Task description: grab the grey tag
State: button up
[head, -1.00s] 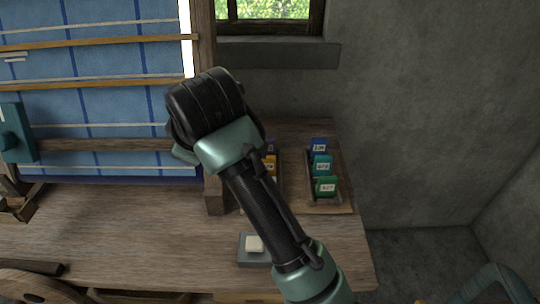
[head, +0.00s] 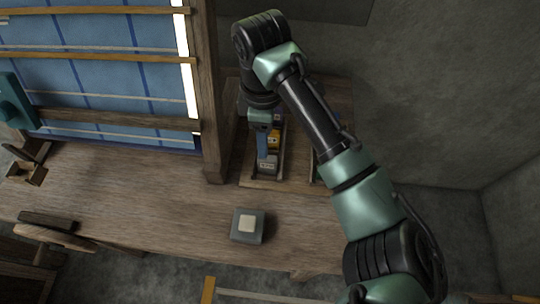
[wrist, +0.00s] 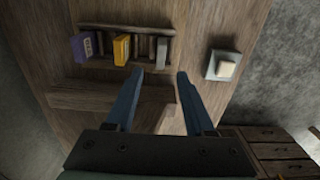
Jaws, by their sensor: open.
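The grey tag (head: 267,165) stands at the near end of the left rack (head: 246,178) on the wooden bench, and carries a pale label. In the wrist view the grey tag (wrist: 162,52) is at the right end of the rack (wrist: 112,62), past the fingertips and roughly between their lines. My gripper (head: 262,156) has blue fingers pointing down over this rack. In the wrist view my gripper (wrist: 159,72) is open, with nothing between its fingers. The fingers seem apart from the tag; the exact gap is unclear.
A yellow tag (wrist: 122,50) and a purple tag (wrist: 82,47) share the rack. A second rack on the right is mostly hidden behind my arm. The loom post (head: 213,120) stands close left. A grey block with a cream top (head: 247,225) sits nearer the bench front.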

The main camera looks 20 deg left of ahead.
aim_at(265, 160)
notch_tip(265, 160, down, 10)
jog(key=shift+s+r, duration=0.1)
jog(key=shift+r, duration=0.05)
dwell(0.3)
grip_shut()
